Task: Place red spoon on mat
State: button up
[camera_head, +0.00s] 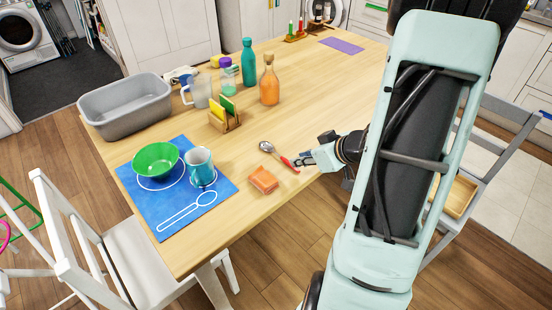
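The red spoon (267,148), with a metal bowl and a red handle, lies on the wooden table right of centre. Its handle points toward my gripper (299,161), which is low over the table at the handle's end. The fingers are small and dark here, so I cannot tell whether they touch or hold the handle. The blue mat (150,208) lies at the table's near left, with white outlines. A green bowl (155,160) and a light blue mug (200,165) stand on it. The white spoon outline (187,210) on the mat is bare.
A wooden holder with cards (225,122), an orange bottle (269,84), a teal bottle (248,64) and a grey tub (126,106) stand farther back. White chairs stand near the table. The table between mat and cloths is clear.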

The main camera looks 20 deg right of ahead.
aim_at(287, 161)
jog(key=b+x, duration=0.2)
jog(key=x, duration=0.4)
jog(key=shift+w+f+b, duration=0.1)
jog(key=shift+w+b, duration=0.05)
jog(key=shift+b, duration=0.15)
jog(key=shift+c, duration=0.7)
grip_shut()
